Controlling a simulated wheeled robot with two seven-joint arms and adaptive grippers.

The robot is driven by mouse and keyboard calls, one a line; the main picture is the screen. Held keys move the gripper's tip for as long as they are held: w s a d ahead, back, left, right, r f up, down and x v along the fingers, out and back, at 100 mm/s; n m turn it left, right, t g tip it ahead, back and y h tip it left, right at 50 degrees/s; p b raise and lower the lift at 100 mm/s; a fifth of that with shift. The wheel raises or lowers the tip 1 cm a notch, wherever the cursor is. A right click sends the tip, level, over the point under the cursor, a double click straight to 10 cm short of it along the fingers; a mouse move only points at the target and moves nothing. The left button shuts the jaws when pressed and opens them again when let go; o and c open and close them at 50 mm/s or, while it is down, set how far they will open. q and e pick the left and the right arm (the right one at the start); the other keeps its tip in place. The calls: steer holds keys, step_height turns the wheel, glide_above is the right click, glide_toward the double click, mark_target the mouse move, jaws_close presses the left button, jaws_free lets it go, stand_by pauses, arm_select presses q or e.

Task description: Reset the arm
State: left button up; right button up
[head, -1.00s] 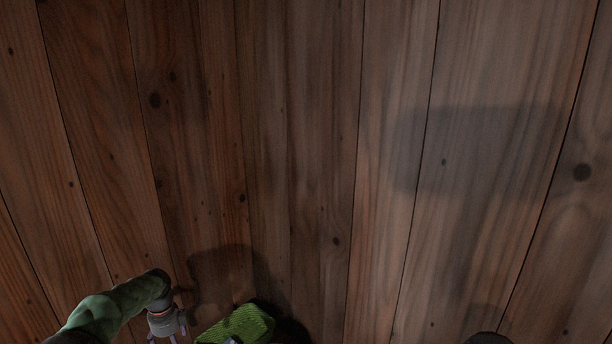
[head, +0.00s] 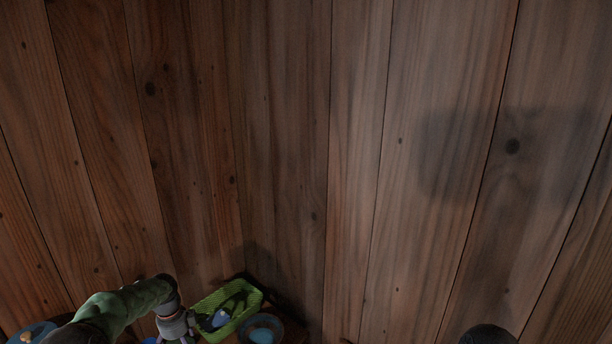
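My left arm, with a green sleeve-like link, comes in from the lower left. Its grey gripper (head: 180,338) points down at the bottom edge, just left of a green basket. The fingertips are cut off by the frame, so I cannot tell whether it is open or shut. A dark rounded part at the bottom right may be my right arm; no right gripper shows.
The green basket (head: 213,299) holds a blue and dark item. A blue bowl (head: 277,323) with a light blue thing inside stands right of it. A blue dish (head: 42,328) is at the lower left. Bare wooden planks (head: 340,150) fill the rest.

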arm_select(q)
steer(key=s+d+f+n, duration=0.2)
steer(key=d+f, duration=0.1)
steer(key=f, duration=0.1)
steer(key=s+d+f+n+h, duration=0.1)
steer(key=s+d+f+n, duration=0.1)
steer(key=d+f, duration=0.1)
steer(key=s+d+f+n, duration=0.2)
steer(key=d+f, duration=0.1)
steer(key=f, duration=0.2)
steer(key=shift+s+d+f+h, duration=0.15)
steer(key=shift+d+f+h, duration=0.05)
steer(key=shift+d+h, duration=0.2)
steer(key=s+d+f+n+h, duration=0.1)
steer(key=s+d+f+n, duration=0.2)
steer(key=s+d+n, duration=0.45)
steer(key=s+d+f+n, duration=0.3)
steer(key=s+n, duration=0.2)
steer(key=s, duration=0.6)
steer(key=s+d+f+n+h, duration=0.1)
steer(key=s+d+f+n, duration=0.2)
steer(key=s+d+n, duration=0.5)
step_height(320, 180, down, 9)
steer(key=a+m+b, duration=0.1)
steer(key=m+b, duration=0.2)
steer(key=b, duration=0.7)
steer(key=shift+w+a+r+m, duration=0.2)
steer(key=shift+w+a+m, duration=0.05)
steer(key=shift+a+m, duration=0.1)
steer(key=shift+o, duration=0.3)
